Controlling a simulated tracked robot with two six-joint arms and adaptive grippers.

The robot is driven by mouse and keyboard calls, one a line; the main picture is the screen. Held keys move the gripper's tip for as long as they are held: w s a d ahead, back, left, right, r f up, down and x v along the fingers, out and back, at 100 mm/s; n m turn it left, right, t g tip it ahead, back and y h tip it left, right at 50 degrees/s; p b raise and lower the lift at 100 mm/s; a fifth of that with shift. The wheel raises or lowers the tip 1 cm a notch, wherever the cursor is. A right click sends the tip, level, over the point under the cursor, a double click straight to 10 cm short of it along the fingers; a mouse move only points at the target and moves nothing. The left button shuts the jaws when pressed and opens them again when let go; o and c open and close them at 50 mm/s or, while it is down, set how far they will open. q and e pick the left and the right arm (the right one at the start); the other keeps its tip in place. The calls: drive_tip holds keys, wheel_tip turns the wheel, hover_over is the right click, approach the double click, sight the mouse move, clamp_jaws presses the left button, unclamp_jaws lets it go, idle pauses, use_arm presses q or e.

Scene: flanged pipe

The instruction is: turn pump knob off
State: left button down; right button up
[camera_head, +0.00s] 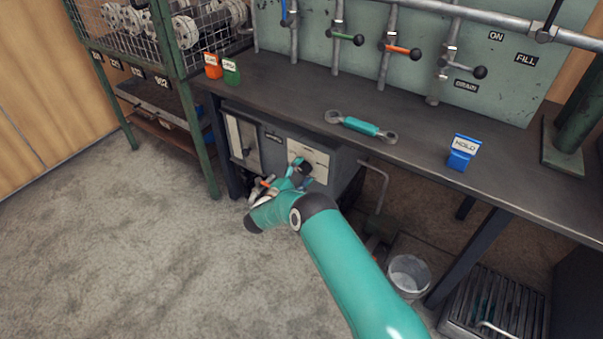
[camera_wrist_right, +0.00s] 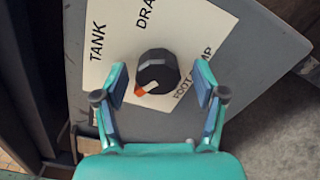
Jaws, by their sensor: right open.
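The pump knob (camera_wrist_right: 157,71) is a black faceted dial with an orange pointer, on a white plate (camera_wrist_right: 95,45) lettered TANK, DRA..., and FOOT ...MP. The orange pointer points to the lower left in the right wrist view. In the head view the knob (camera_head: 305,167) shows small on the grey box under the bench. My right gripper (camera_wrist_right: 160,88) is open, with one finger on each side of the knob, and gaps show between fingers and knob. In the head view my right gripper (camera_head: 290,178) is just in front of the box, partly hidden by my arm. My left gripper is not in view.
A grey workbench (camera_head: 420,150) overhangs the box and carries a teal-handled wrench (camera_head: 360,126) and a blue HOLD tag (camera_head: 462,152). A bent pipe (camera_head: 382,185) and a bucket (camera_head: 408,275) are right of the box. Open floor (camera_head: 150,240) lies left.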

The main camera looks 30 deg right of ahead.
drive_tip(key=v, duration=1.2)
drive_tip(key=shift+f, duration=0.15)
drive_tip(key=s+d+r, duration=0.1)
drive_tip(key=d+r, duration=0.1)
drive_tip(key=d, duration=0.3)
drive_tip(key=s+a+f+m+t+y, duration=0.1)
drive_tip(key=s+a+f+t+y, duration=0.1)
drive_tip(key=s+a+f+y, duration=0.9)
drive_tip(key=s+a+f+m+g+y, duration=0.2)
drive_tip(key=s+a+m+g+y, duration=0.3)
drive_tip(key=s, duration=0.5)
drive_tip(key=s+a+f+m+g+y, duration=0.25)
drive_tip(key=s+a+m+y, duration=0.2)
drive_tip(key=s+a, duration=0.4)
wheel_tip(320, 180, up, 37)
drive_tip(key=s+d+p, duration=0.1)
drive_tip(key=p, duration=3.5)
drive_tip(key=shift+s+d+m+g+p, duration=0.2)
drive_tip(key=shift+m+g+p, duration=0.15)
drive_tip(key=shift+m+p, duration=0.1)
